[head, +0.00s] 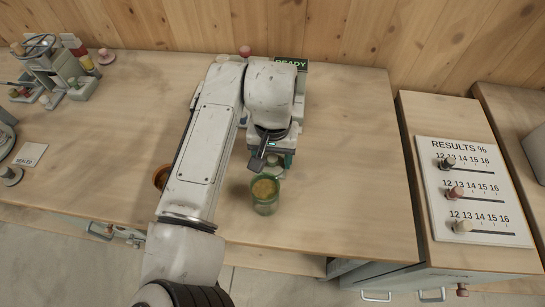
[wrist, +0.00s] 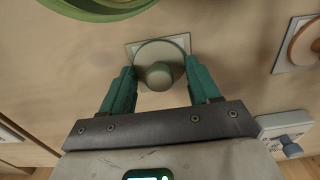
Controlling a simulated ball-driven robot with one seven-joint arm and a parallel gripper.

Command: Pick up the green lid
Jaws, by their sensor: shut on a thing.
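The green lid (wrist: 158,76) is a round, dull grey-green disc with a knob, seen from above in the wrist view. It is over a pale square pad (wrist: 131,52); I cannot tell whether it touches the pad. My gripper (wrist: 160,66) has its teal fingers closed on the lid's two sides. In the head view my gripper (head: 277,160) is low over the table behind the green jar, and the lid cannot be made out there. The green glass jar (head: 264,200) holds yellowish feed; its green rim (wrist: 95,14) shows at the top of the wrist view.
An orange-brown bowl (head: 160,177) is partly hidden behind my arm. A round orange-brown thing (wrist: 307,42) lies on another pad in the wrist view. A RESULTS board (head: 470,190) is at right. The table (head: 350,170) right of my gripper is clear.

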